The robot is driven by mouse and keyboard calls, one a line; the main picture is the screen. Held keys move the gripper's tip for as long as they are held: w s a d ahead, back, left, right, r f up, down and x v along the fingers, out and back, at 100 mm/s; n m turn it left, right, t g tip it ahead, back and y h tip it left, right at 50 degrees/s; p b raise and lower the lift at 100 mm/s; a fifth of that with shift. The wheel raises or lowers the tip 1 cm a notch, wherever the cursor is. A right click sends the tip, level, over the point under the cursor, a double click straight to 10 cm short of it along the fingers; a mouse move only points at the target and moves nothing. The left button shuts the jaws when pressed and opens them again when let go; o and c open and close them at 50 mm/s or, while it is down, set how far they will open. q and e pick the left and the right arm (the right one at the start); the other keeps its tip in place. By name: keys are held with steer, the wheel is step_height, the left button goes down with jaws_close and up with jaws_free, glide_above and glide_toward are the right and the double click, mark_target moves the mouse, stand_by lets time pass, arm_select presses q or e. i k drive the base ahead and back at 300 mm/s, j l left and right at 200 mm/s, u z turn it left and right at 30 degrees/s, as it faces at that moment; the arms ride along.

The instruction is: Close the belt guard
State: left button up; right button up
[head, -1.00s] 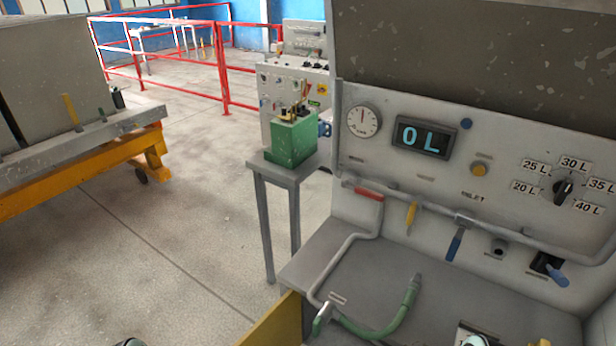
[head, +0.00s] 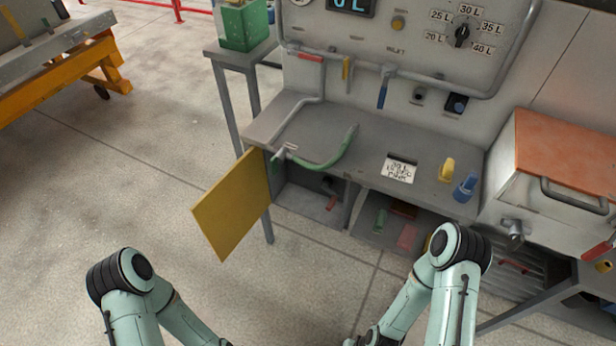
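A flat yellow panel (head: 235,203), which looks like the belt guard, stands swung open at the left front of the grey bench. Its right edge meets the bench's left front corner and its free edge points out toward the lower left. Beside it, the left compartment (head: 309,196) under the bench top is uncovered, with small parts dimly visible inside. My two arms come in at the bottom of the head view, left and right of the panel. Both grippers are below the picture edge, so their fingers are hidden.
A green hose (head: 335,153) lies on the bench top (head: 370,165), near a white label card (head: 398,170). An orange-lidded box (head: 565,165) is at the right. A green container (head: 243,25) stands on a side table. Floor left of the panel is clear.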

mark_target(226, 212)
steer(key=k+l, duration=0.15)
steer(key=k, duration=0.2)
steer(key=z, duration=0.2)
steer(key=j+z, duration=0.2)
steer(key=z, duration=0.2)
steer(key=i+j+z, duration=0.1)
steer(key=j+z, duration=0.4)
steer(key=z, duration=0.25)
steer(key=j+z, duration=0.25)
steer(key=j, duration=0.3)
steer(key=k+j+z, duration=0.1)
steer(key=j+z, duration=0.15)
steer(key=j, duration=0.25)
steer(key=k+j, duration=0.1)
steer(key=j, duration=0.35)
steer(key=k+j+z, duration=0.1)
steer(key=j, duration=0.3)
steer(key=k+j, duration=0.1)
steer(key=j, duration=0.35)
steer(key=k+j, duration=0.1)
steer(key=j, duration=0.35)
steer(key=k+j+z, duration=0.1)
steer(key=j, duration=0.3)
